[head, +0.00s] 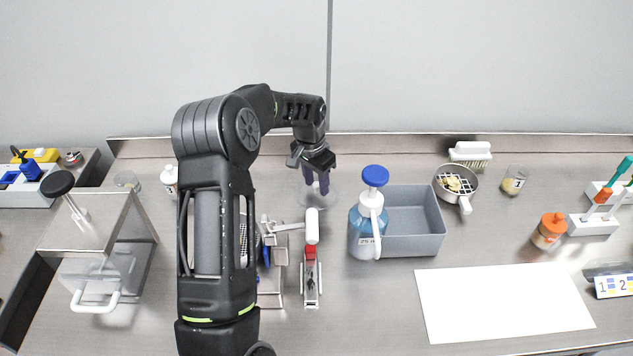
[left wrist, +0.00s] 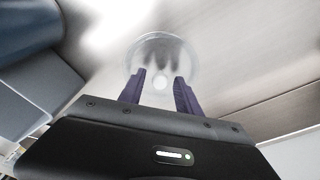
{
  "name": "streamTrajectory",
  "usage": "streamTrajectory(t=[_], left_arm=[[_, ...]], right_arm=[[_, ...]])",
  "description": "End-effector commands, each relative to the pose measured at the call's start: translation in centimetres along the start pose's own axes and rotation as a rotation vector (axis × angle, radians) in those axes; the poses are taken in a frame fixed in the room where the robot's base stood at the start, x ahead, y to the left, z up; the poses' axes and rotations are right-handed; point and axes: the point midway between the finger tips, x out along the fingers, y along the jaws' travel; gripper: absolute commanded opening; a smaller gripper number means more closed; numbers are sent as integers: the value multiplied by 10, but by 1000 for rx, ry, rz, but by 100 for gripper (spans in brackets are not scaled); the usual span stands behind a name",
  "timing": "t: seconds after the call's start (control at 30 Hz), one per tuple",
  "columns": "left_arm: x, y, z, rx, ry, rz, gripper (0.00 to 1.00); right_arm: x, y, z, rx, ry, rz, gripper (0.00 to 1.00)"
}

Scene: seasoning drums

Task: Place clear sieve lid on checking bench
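The clear sieve lid (head: 309,202), a round see-through disc, lies on the steel bench (head: 380,300) left of the grey bin. In the left wrist view the lid (left wrist: 147,45) lies just ahead of the fingers, with a pale round knob at its middle. My left gripper (head: 317,186) points down over the lid. In the left wrist view its two purple fingers (left wrist: 160,78) stand apart, with the knob seen between them and gaps on both sides. Contact with the knob cannot be made out. My right gripper is out of view.
A blue-capped pump bottle (head: 362,232) and a grey bin (head: 428,244) stand right of the lid. A red-and-white tool (head: 311,255) lies in front of it. A white sheet (head: 500,302) lies at the front right. A pan sieve (head: 443,189) sits at the back right.

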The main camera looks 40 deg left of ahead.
Motion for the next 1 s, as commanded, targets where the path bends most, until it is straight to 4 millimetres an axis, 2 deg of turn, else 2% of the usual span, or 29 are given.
streamTrajectory(t=[0.33, 0.6, 0.77, 1.0], left_arm=[[-65, 0, -1, 0, 3, -2, 40], [-109, 0, -1, 0, 4, -2, 40], [-119, 0, 0, 0, 1, 0, 40], [-119, 0, 0, 0, 1, 0, 40]], right_arm=[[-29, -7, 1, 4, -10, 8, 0], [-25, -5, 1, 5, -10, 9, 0], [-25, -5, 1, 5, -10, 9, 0], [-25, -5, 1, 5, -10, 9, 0]])
